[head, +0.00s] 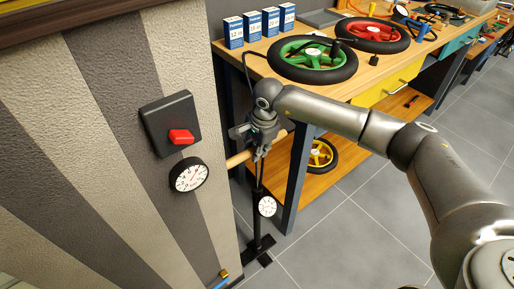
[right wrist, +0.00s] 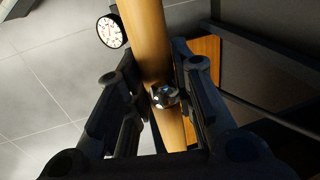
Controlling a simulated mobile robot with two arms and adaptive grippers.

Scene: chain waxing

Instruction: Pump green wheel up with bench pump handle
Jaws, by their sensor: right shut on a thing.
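The green wheel (head: 310,56) with its black tyre lies flat on the wooden workbench in the head view. The bench pump (head: 257,222) stands upright on the floor beside the bench, with a small white gauge (head: 267,206) on it. My right gripper (head: 260,152) is at the top of the pump, shut on the wooden pump handle (head: 239,158). In the right wrist view the handle (right wrist: 146,40) runs between the two fingers, with a metal fitting (right wrist: 165,96) at its middle. The fingers hide part of the handle. My left gripper is not in view.
Blue-and-white boxes (head: 252,25) stand at the back of the bench. A red wheel (head: 372,33) lies behind the green one, and a yellow wheel (head: 322,154) is on the lower shelf. A striped wall with a red switch (head: 181,136) and gauge (head: 189,175) is close on the left.

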